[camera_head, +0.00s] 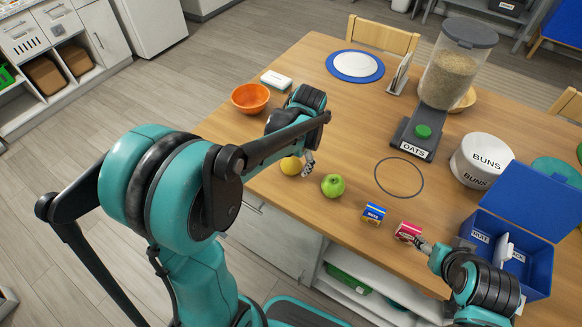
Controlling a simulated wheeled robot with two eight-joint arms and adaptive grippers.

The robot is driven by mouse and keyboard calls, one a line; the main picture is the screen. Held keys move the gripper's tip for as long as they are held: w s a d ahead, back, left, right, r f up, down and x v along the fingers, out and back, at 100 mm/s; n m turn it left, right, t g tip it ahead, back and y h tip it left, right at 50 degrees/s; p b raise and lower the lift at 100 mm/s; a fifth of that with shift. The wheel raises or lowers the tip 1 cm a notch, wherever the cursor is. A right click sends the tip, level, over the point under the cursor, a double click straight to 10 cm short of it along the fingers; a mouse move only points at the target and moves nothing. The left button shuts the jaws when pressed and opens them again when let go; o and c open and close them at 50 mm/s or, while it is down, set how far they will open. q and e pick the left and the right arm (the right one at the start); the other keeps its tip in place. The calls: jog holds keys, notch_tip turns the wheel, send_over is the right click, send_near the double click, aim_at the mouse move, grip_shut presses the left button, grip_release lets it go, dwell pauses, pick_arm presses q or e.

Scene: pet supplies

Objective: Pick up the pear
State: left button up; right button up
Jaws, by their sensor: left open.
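A yellow fruit (291,166), which may be the pear, lies near the table's front edge; its shape is partly hidden by my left arm. A round green fruit (332,185) with a short stem, like an apple, lies just right of it. My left gripper (308,164) is open and hangs close above and beside the yellow fruit. I cannot tell whether it touches it. My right gripper (424,244) is low at the front right, beside a red can (408,232); its finger opening is not clear.
A blue can (374,214) stands left of the red one. An orange bowl (250,98) is at the left. An oats dispenser (455,70), a buns tin (482,158) and an open blue box (515,225) fill the right. The table's middle is clear around a dark ring (399,159).

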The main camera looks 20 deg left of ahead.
pick_arm(q)
jog(key=f, duration=0.2)
jog(key=shift+w+a+f+b, duration=0.2)
jog(key=shift+a+f+b, duration=0.1)
jog(key=shift+f+b, duration=0.1)
jog(key=c, duration=1.3)
jog(key=shift+r, duration=0.1)
jog(key=shift+c, duration=0.2)
